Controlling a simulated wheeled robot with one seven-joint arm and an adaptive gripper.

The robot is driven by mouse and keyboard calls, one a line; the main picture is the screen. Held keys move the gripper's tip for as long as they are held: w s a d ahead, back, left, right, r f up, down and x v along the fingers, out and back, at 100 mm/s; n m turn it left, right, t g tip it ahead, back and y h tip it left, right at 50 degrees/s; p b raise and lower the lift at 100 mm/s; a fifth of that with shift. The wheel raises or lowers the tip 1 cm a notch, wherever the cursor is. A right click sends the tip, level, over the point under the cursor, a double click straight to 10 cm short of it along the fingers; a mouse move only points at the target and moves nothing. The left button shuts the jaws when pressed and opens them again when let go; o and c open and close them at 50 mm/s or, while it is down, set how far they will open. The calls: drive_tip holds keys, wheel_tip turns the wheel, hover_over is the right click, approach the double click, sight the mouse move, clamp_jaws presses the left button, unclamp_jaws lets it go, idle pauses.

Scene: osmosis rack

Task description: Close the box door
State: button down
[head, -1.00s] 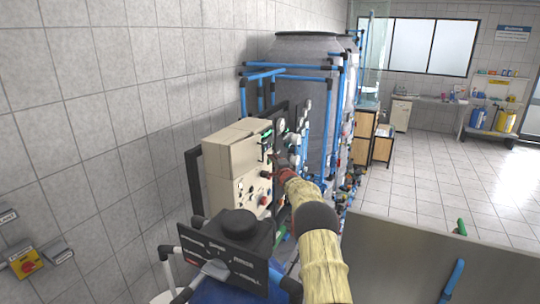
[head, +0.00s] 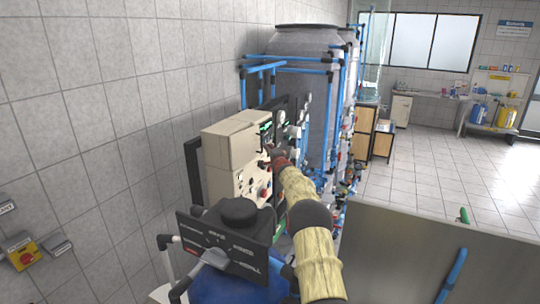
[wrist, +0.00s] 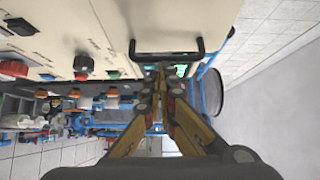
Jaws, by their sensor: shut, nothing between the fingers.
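The cream control box (head: 228,155) stands by the tiled wall left of centre in the head view, with knobs and a green-lit display on its front. Its cream face (wrist: 190,22) fills the upper part of the wrist view. A black handle-like bar (wrist: 165,54) runs across the lower edge of that face. My gripper (wrist: 163,68) is shut and empty, its fingertips pointing at the bar and close to it; I cannot tell whether they touch. In the head view my gripper (head: 277,155) is at the box's front, partly hidden by my arm. The door's opening angle is unclear.
Blue pipes and a large grey tank (head: 305,85) stand behind the box. A black-topped blue container (head: 238,225) is in front of it. A grey panel (head: 430,255) stands at the lower right. Open tiled floor lies to the right.

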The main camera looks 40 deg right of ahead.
drive_tip(key=w+p, duration=0.1)
drive_tip(key=w+n+y+p, duration=0.1)
drive_tip(key=w+y+p, duration=0.1)
drive_tip(key=shift+w+d+r+n+t+p, duration=0.2)
drive_tip(key=shift+w+d+n+t+p, duration=0.05)
drive_tip(key=shift+w+n+t+p, duration=0.05)
idle(0.4)
drive_tip(key=s+d+b, duration=0.1)
drive_tip(key=s+b, duration=0.9)
drive_tip(key=s, duration=0.3)
idle(0.6)
drive_tip(key=shift+r, duration=0.1)
